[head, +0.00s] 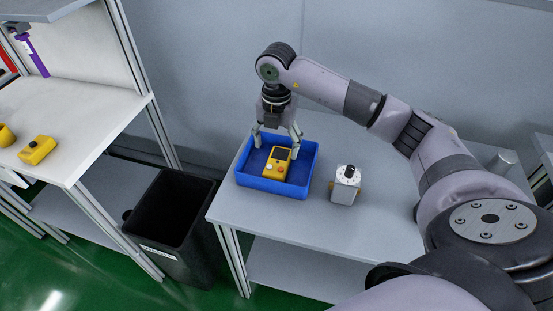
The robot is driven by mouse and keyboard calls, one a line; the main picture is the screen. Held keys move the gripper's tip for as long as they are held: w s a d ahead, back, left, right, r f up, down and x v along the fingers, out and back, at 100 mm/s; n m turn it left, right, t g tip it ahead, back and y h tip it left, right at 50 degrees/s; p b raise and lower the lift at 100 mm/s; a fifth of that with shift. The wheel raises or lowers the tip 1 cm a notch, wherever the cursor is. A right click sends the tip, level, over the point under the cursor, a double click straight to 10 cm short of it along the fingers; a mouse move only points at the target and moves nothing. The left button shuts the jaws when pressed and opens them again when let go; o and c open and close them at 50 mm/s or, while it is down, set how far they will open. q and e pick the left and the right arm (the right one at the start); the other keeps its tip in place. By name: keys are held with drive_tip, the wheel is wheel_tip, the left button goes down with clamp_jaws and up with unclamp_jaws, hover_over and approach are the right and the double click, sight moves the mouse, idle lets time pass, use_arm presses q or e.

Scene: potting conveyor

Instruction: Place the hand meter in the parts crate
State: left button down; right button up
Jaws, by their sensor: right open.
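A yellow hand meter (278,163) with a dark screen and an orange button lies inside the blue parts crate (272,188), right of its middle. The crate stands on the grey table on the right. My right gripper (277,143) is open above the crate, with its fingers spread at the back part of the crate, one to the left and one close to the meter's right side. I cannot tell whether a finger touches the meter. My left gripper is not in view.
A white device with a black knob (346,184) stands right of the crate. A black bin (172,222) stands on the floor between the tables. The left workbench (72,150) holds a yellow box with a black button (37,150). The table's front is clear.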

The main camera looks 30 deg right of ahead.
wheel_tip(320, 180, up, 4)
drive_tip(key=shift+f, duration=0.15)
idle(0.6)
